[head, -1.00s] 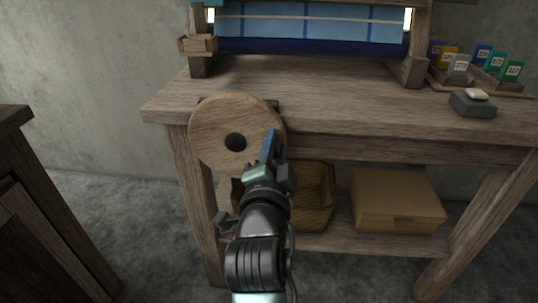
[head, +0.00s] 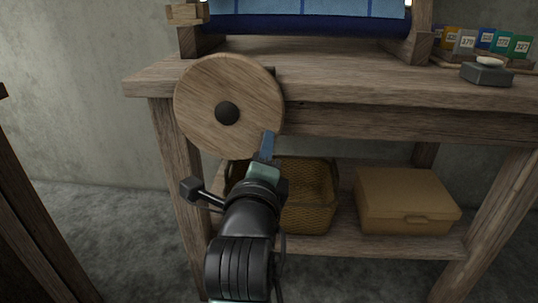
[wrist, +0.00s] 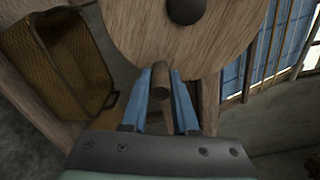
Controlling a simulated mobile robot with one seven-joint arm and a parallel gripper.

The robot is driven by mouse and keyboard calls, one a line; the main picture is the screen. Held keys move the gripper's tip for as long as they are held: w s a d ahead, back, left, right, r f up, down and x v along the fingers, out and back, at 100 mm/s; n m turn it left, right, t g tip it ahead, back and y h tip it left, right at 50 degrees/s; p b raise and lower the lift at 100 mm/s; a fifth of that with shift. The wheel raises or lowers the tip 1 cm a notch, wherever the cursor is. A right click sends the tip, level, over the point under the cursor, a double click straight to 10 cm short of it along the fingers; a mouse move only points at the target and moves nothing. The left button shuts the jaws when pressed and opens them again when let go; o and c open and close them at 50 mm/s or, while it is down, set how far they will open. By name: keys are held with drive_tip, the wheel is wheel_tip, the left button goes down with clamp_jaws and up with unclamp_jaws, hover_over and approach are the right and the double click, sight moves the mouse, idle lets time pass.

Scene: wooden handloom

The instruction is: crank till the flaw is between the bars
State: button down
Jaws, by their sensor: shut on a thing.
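A round wooden crank wheel (head: 245,85) with a dark hub (head: 227,113) is mounted at the left front of the loom table. My gripper (head: 267,145) is at the wheel's lower right. In the wrist view, its blue fingers (wrist: 160,90) are shut on the wheel's wooden handle peg (wrist: 161,76). The blue cloth (head: 300,8) shows only as a strip at the top of the head view, above a dark navy roll (head: 300,25). It also shows at the right of the wrist view (wrist: 294,35). I cannot make out the flaw or its place between the bars.
The wooden table (head: 350,75) carries several numbered coloured cards (head: 485,40) and a dark block with a pale piece on top (head: 487,74) at right. A wicker basket (head: 310,205) and a cardboard box (head: 405,200) stand on the lower shelf. A dark cabinet (head: 25,200) is at left.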

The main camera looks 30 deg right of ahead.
drive_tip(key=shift+w+a+f+b, duration=0.25)
drive_tip(key=shift+a+f+b, duration=0.1)
drive_tip(key=shift+f+b, duration=0.15)
drive_tip(key=c, duration=0.7)
unclamp_jaws()
drive_tip(key=shift+s+a+r+p, duration=0.1)
drive_tip(key=shift+s+a+p, duration=0.15)
drive_tip(key=shift+s, duration=0.2)
drive_tip(key=p+v, duration=0.2)
drive_tip(key=v, duration=1)
